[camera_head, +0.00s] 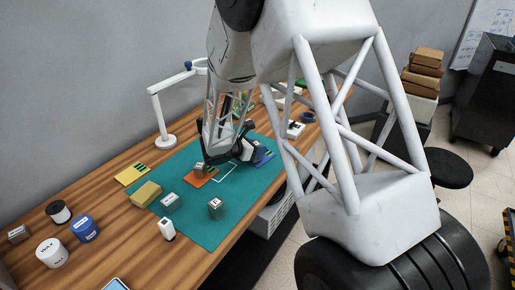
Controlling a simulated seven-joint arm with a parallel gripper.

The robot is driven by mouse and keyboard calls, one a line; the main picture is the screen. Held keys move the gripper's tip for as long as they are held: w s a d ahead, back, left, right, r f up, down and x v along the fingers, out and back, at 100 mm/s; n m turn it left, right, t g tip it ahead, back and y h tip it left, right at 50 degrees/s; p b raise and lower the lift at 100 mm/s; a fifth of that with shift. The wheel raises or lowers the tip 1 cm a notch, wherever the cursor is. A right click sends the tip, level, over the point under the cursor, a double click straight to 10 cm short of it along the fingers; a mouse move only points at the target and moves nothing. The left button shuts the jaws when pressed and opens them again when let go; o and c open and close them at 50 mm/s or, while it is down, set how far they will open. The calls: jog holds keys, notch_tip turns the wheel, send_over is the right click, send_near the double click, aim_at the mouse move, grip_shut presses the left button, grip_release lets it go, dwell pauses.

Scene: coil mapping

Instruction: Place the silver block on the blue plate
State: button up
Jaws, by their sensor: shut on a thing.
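A pale silver-grey block (170,203) lies on the green mat, right of a gold block (146,194). A darker grey-brown block (215,207) with a light mark stands nearer the mat's front edge. The blue plate (264,155) lies at the mat's right side, partly hidden by my gripper. My gripper (205,163) is low over the far part of the mat, shut on a small grey-brown block (199,168) at the orange plate (203,180). The fingertips are dark and small, so the exact grasp and any contact with the plate are unclear.
A yellow plate (131,174) lies at the mat's left edge. A white lamp (164,140) stands behind the mat. The green mat (190,228) has free room in front.

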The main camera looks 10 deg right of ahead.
jog(key=shift+f, duration=0.15)
jog(key=o, duration=1.1)
jog(key=shift+v, duration=6.05)
jog(key=shift+d, duration=0.1)
